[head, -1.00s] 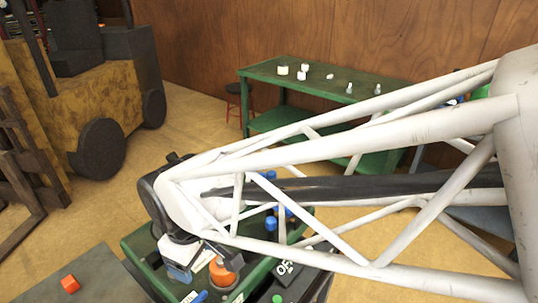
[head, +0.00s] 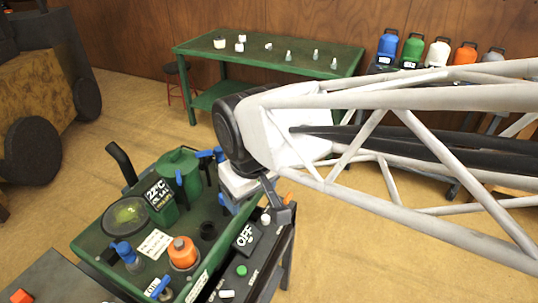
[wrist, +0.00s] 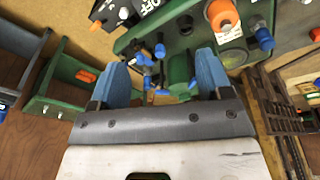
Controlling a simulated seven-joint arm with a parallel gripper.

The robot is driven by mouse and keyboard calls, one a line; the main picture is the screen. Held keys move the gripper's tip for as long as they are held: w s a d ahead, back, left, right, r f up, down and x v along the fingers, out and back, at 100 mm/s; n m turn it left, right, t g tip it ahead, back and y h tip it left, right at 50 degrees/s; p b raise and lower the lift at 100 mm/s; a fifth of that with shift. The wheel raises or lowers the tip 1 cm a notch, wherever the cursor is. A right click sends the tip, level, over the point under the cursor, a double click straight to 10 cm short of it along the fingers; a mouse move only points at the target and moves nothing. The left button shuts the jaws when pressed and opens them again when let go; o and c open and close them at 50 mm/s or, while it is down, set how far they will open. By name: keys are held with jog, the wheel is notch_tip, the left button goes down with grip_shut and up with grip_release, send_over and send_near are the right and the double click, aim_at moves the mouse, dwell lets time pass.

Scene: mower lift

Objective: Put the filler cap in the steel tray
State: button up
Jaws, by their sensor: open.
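An orange round cap (head: 183,250), which looks like the filler cap, sits upright on the green machine deck (head: 95,240). It also shows at the top of the wrist view (wrist: 222,15). My gripper (head: 228,207) is above the deck's far right part, apart from the cap. In the wrist view its two blue fingers (wrist: 162,70) are spread, with nothing held between them. I cannot make out a steel tray for certain. A flat grey surface (head: 45,278) with a small red-orange block on it is at the lower left.
Blue-handled valves (head: 125,253), a round glass (head: 125,215), a temperature display (head: 160,194) and a green canister (head: 178,170) crowd the deck. A black OFF panel (head: 245,238) is on its right. A green bench (head: 270,50) with small items and several coloured jugs (head: 412,48) stand behind.

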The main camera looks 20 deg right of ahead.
jog(key=s+d+r+m, duration=0.1)
jog(key=s+d+m, duration=0.2)
jog(key=d, duration=0.5)
jog(key=shift+s+r+m+h, duration=0.2)
jog(key=shift+m+h, duration=0.1)
jog(key=shift+m, duration=0.2)
notch_tip(320, 180, up, 6)
dwell(3.2)
